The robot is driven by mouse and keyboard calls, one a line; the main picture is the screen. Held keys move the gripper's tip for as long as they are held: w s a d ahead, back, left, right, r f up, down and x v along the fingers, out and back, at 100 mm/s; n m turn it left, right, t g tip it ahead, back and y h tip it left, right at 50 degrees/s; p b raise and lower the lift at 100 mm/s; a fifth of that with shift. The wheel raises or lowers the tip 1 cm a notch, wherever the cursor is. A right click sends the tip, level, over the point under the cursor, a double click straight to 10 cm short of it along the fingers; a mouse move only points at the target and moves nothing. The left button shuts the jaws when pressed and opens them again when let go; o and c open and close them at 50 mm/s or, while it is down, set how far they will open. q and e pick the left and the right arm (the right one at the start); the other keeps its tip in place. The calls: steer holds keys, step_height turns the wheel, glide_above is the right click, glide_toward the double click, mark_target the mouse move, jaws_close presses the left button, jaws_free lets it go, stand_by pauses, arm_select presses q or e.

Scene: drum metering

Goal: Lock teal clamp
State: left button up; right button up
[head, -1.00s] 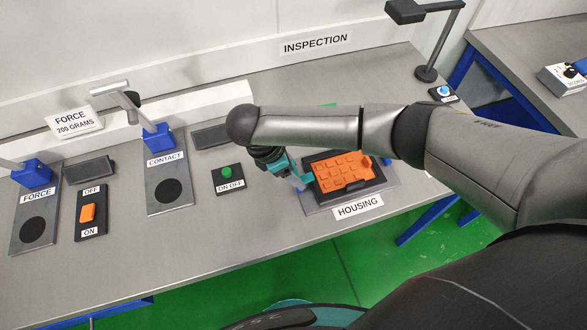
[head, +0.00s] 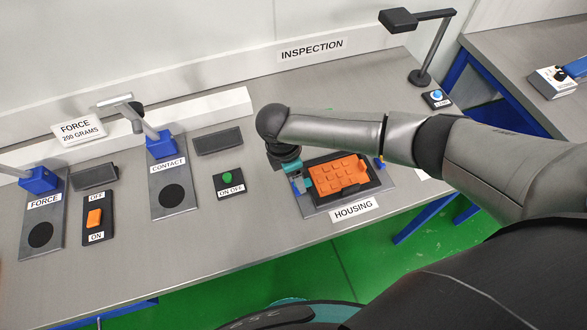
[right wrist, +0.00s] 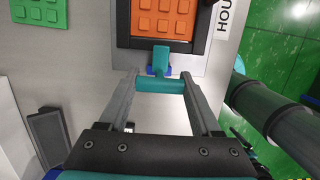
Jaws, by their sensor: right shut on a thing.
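The teal clamp (head: 309,186) sits at the left edge of the housing fixture. In the right wrist view its teal crossbar handle (right wrist: 160,86) lies between my fingertips, with a stem running toward the fixture and blue parts beside it. My right gripper (right wrist: 158,88) is shut on this handle; in the head view the gripper (head: 295,172) is partly hidden under my forearm. The orange housing (head: 340,174), with raised square pads, lies in a black holder (head: 377,184); it also shows in the right wrist view (right wrist: 162,18). My left gripper is not in view.
A green-button switch box (head: 228,184) and the contact station (head: 174,187) stand to the left. A small blue part (head: 379,161) shows at the holder's right side. An inspection lamp (head: 421,76) stands at the back right. The bench front is mostly clear.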

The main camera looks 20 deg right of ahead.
stand_by(0.3)
steer(key=o, duration=1.4)
steer(key=r, duration=0.5)
steer(key=a+r, duration=0.1)
steer(key=r, duration=0.4)
steer(key=a+r+p, duration=0.1)
steer(key=r, duration=0.4)
steer(key=shift+s+a, duration=0.1)
steer(key=shift+a, duration=0.05)
